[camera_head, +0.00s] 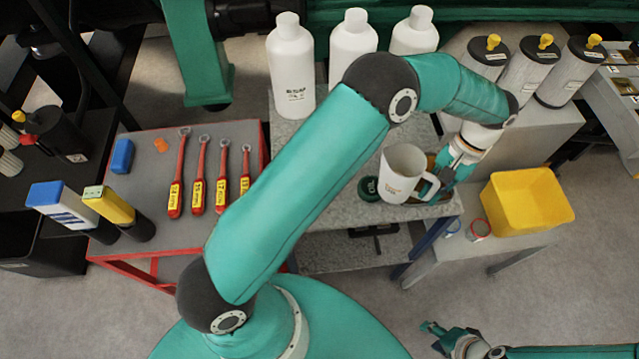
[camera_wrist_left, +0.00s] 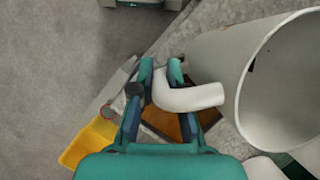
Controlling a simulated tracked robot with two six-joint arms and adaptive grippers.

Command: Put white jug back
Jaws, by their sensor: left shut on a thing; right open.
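The white jug (camera_head: 397,180) is over the front right part of the grey speckled table (camera_head: 325,235), its open mouth facing up. I cannot tell whether its base touches the table. My left gripper (camera_head: 440,180) is at the jug's right side, shut on its handle. In the left wrist view, the fingers of my left gripper (camera_wrist_left: 162,78) close around the handle of the jug (camera_wrist_left: 225,65), whose wide mouth faces right. The fingers partly hide the handle. My right gripper (camera_head: 436,337) is open and empty, low over the floor at the bottom right.
A dark green disc (camera_head: 369,188) lies just left of the jug, and a brown tray is partly hidden behind it. White bottles (camera_head: 291,70) stand at the back. A yellow bin (camera_head: 525,202) and a small can (camera_head: 478,230) stand right. Red wrenches (camera_head: 199,175) lie on the left table.

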